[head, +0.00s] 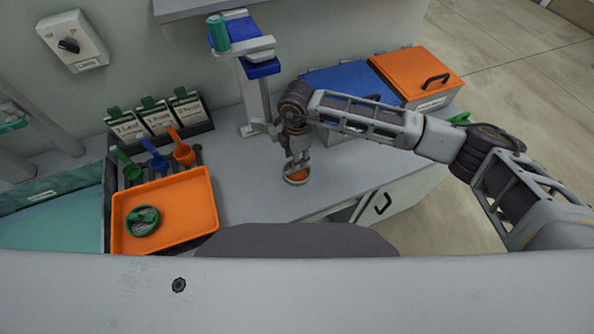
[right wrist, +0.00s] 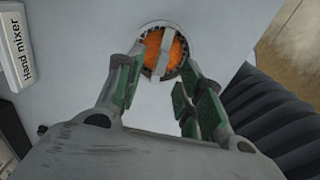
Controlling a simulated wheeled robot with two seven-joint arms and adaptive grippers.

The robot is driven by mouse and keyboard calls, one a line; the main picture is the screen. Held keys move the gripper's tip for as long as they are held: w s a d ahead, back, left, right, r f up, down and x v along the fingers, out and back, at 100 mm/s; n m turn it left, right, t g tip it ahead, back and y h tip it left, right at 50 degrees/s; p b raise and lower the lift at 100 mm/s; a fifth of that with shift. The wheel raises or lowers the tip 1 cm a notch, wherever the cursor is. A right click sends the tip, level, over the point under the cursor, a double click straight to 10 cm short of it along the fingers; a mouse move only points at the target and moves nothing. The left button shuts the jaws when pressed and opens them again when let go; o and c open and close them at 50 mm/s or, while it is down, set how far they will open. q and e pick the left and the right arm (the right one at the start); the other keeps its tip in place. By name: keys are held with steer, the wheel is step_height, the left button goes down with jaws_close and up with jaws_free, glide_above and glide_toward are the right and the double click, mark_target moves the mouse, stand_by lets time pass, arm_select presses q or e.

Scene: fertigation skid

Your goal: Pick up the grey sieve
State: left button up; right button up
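The grey sieve (right wrist: 144,61) is a round item with a dark grey rim, a pale bar across its middle and orange showing on both sides of the bar. It lies on the grey worktop, and in the head view it (head: 297,180) sits right below my right gripper (head: 296,166). In the right wrist view my right gripper (right wrist: 160,68) is open, with green-padded fingers apart and the sieve just beyond the fingertips. Nothing shows between the fingers, and I cannot tell whether they touch the sieve. My left gripper is not in view.
An orange tray (head: 187,205) at left holds a round green item (head: 143,221). Green, blue and orange scoops (head: 183,152) stand behind it. A stand (head: 252,95) rises behind my right gripper. Blue (head: 345,82) and orange (head: 420,72) boxes are at back right. Worktop left of the sieve is clear.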

steer(key=shift+s+f+p, duration=0.1)
steer(key=shift+f+p, duration=0.5)
steer(key=shift+f, duration=1.8)
steer(key=shift+d, duration=0.1)
jaws_close()
